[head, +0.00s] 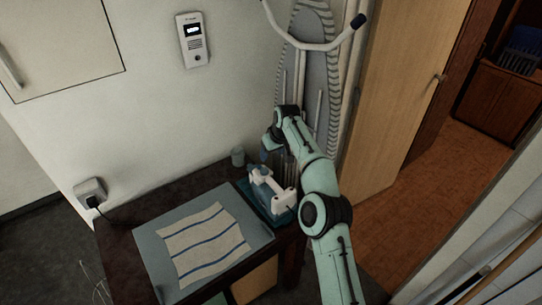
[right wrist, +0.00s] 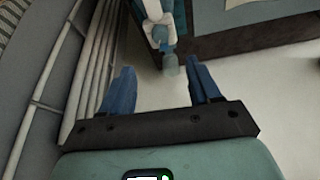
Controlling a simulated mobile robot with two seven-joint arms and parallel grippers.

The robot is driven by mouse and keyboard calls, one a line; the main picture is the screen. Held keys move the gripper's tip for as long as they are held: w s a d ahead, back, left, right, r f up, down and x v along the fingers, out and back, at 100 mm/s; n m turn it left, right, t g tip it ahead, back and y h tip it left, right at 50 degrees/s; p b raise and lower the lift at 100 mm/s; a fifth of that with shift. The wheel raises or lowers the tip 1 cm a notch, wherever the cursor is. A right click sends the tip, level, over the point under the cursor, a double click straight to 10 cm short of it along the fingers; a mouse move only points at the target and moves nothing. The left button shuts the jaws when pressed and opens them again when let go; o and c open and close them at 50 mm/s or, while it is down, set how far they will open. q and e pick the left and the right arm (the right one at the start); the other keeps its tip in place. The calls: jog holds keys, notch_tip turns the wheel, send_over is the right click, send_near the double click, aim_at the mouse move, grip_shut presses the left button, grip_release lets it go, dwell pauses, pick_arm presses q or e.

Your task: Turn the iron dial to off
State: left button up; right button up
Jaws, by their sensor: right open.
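The iron (head: 277,194), white with light-blue parts, rests on a teal stand (head: 285,219) at the right end of the dark table. My right gripper (head: 274,158) is just behind and above the iron, partly hidden by my own arm. In the right wrist view, my right gripper (right wrist: 163,82) is open, with two blue fingers apart and nothing between them. The iron (right wrist: 158,25) shows there beyond the fingertips, near the top. I cannot make out the dial or its setting in either view. My left gripper is out of view.
A striped cloth (head: 205,245) lies on a grey mat (head: 150,247) on the dark table (head: 125,216). An ironing board (head: 318,60) leans upright behind my right arm, close to the gripper.

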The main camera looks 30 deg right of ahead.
aim_at(264, 169)
jog(key=w+f+m, duration=0.1)
jog(key=f, duration=0.3)
jog(key=w+f+m+h+p, duration=0.1)
jog(key=w+f+m, duration=0.1)
jog(key=f, duration=0.2)
jog(key=w+f+m+p, duration=0.1)
jog(key=w+f, duration=0.1)
jog(key=f, duration=0.2)
jog(key=shift+w+a+m+h, duration=0.15)
jog(key=shift+w+m+h, duration=0.15)
jog(key=shift+h, duration=0.1)
jog(key=shift+f, duration=0.2)
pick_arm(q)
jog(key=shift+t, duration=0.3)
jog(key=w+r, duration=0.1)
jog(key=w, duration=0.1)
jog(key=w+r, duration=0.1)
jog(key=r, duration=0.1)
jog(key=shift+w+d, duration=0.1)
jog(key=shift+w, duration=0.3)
pick_arm(e)
jog(key=shift+s, duration=0.1)
jog(key=shift+c, duration=0.3)
jog(key=c, duration=1)
